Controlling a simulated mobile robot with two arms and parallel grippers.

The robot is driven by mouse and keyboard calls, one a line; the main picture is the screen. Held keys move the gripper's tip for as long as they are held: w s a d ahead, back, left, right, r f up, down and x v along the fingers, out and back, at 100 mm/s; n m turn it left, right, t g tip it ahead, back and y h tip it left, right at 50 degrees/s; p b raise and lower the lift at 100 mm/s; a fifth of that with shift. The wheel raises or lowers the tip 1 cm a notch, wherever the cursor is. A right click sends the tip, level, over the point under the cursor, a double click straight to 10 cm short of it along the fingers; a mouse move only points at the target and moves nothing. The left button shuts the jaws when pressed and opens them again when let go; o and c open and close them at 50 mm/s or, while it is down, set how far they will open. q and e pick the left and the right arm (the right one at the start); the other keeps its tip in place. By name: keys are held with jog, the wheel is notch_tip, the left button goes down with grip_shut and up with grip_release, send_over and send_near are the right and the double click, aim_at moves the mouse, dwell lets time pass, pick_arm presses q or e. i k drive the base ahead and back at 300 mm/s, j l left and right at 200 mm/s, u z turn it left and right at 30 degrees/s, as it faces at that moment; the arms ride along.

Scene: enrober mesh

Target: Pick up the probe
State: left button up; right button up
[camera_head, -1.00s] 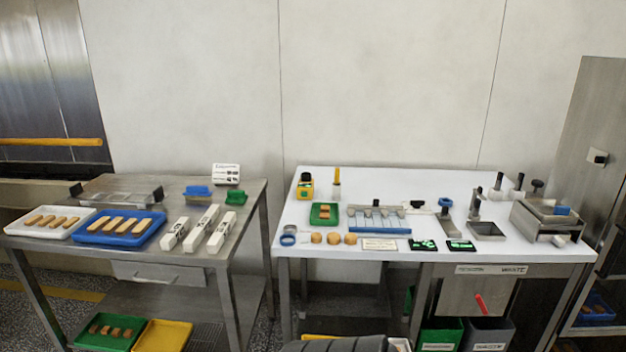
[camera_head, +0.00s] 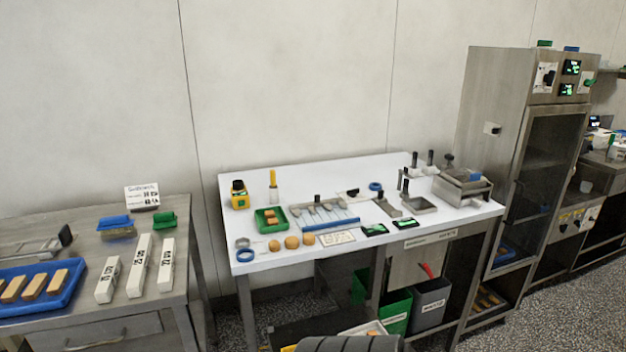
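No label marks the probe. A thin upright piece with a yellow top and a pale lower part (camera_head: 273,186) stands at the back left of the white-topped table (camera_head: 330,173); it may be the probe, but I cannot tell for sure. Next to it on the left is a yellow box-like device with a black top (camera_head: 239,195). Neither of my grippers shows in the head view.
The white table also bears a green tray (camera_head: 263,226), round brown pieces (camera_head: 291,243), a blue-edged rack (camera_head: 330,222) and a metal machine (camera_head: 462,186). A steel table (camera_head: 75,222) stands left, a tall cabinet (camera_head: 490,120) right. A gap separates the tables.

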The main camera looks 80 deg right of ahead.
aim_at(273, 174)
jog(key=i+z, duration=0.15)
jog(key=z, duration=0.35)
jog(key=i+z, duration=0.15)
jog(key=z, duration=0.3)
jog(key=i+j+z, duration=0.1)
jog(key=z, duration=0.4)
jog(key=i+j+z, duration=0.1)
jog(key=z, duration=0.4)
jog(key=j+z, duration=0.3)
jog(key=z, duration=0.15)
jog(key=i, duration=0.05)
